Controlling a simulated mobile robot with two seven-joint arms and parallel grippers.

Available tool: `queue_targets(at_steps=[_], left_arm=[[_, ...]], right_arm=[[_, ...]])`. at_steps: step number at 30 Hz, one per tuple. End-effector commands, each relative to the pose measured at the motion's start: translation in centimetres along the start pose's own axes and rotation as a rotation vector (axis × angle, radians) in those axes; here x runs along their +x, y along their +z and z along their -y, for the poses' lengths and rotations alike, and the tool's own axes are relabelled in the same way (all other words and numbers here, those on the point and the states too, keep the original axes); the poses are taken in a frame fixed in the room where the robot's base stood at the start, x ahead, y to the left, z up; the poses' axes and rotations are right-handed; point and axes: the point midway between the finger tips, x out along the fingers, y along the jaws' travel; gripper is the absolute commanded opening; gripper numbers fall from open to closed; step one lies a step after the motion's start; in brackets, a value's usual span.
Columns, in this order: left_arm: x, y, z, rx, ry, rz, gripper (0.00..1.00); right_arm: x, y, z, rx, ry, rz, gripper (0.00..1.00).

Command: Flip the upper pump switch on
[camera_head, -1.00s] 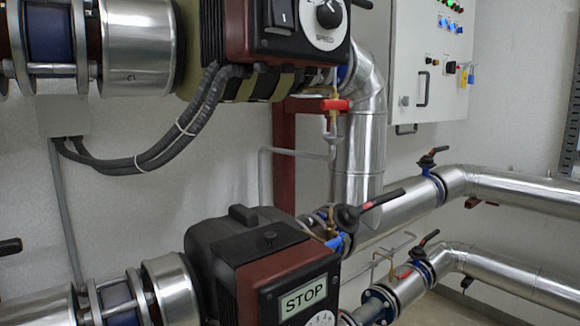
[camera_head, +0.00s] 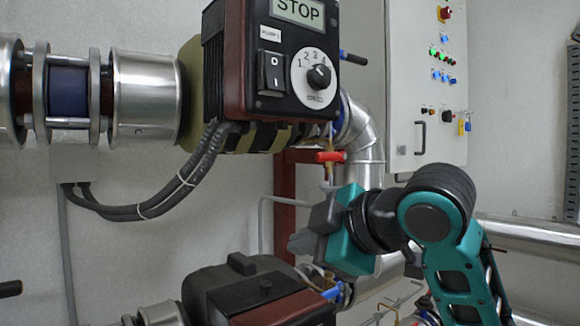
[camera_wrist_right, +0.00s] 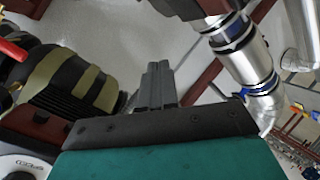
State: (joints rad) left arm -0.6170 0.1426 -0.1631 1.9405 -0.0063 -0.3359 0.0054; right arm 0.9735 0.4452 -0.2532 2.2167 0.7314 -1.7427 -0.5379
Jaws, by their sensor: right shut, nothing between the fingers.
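The upper pump (camera_head: 240,75) is a black and dark red box at the top centre of the head view. Its display (camera_head: 299,11) reads STOP. The black rocker switch (camera_head: 271,72), marked O and I, sits left of a white speed dial (camera_head: 315,78). My right gripper (camera_head: 296,243) is below the upper pump, apart from it, with its fingers shut and empty, pointing left. In the right wrist view the closed grey fingers (camera_wrist_right: 156,85) show, with the pump body (camera_wrist_right: 75,85) at left and part of the dial (camera_wrist_right: 22,168) at lower left. My left gripper is not in view.
A lower pump (camera_head: 255,295) stands below my right gripper. A red-handled valve (camera_head: 330,156) and a steel pipe (camera_head: 362,135) are close above and behind it. A grey control cabinet (camera_head: 405,75) hangs at right. Black cables (camera_head: 165,205) loop at left.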

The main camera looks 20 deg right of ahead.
Motion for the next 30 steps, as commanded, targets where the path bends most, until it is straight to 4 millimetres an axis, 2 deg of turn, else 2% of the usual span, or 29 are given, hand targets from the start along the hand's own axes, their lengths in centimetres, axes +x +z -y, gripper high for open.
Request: queue_targets(at_steps=[1, 3, 9, 15, 21, 25, 30], left_arm=[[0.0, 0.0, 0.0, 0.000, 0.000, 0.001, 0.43], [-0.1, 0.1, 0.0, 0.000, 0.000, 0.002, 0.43], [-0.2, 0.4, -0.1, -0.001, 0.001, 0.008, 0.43], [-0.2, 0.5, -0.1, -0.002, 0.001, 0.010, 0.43], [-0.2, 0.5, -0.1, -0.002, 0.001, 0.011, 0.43], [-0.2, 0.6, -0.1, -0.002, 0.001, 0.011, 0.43], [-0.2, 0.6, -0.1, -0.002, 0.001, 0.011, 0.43]], right_arm=[[-1.3, -1.1, -1.5, -0.045, 0.027, -0.013, 0.00], [-2.9, -2.4, -3.1, -0.106, 0.051, -0.025, 0.00], [-8.4, -5.9, -6.9, -0.275, 0.129, -0.052, 0.00], [-14.6, -8.9, -9.6, -0.438, 0.212, -0.061, 0.00], [-19.7, -10.8, -10.8, -0.557, 0.277, -0.059, 0.00], [-21.5, -11.4, -11.1, -0.598, 0.299, -0.057, 0.00], [-22.2, -11.6, -11.2, -0.617, 0.308, -0.055, 0.00]])
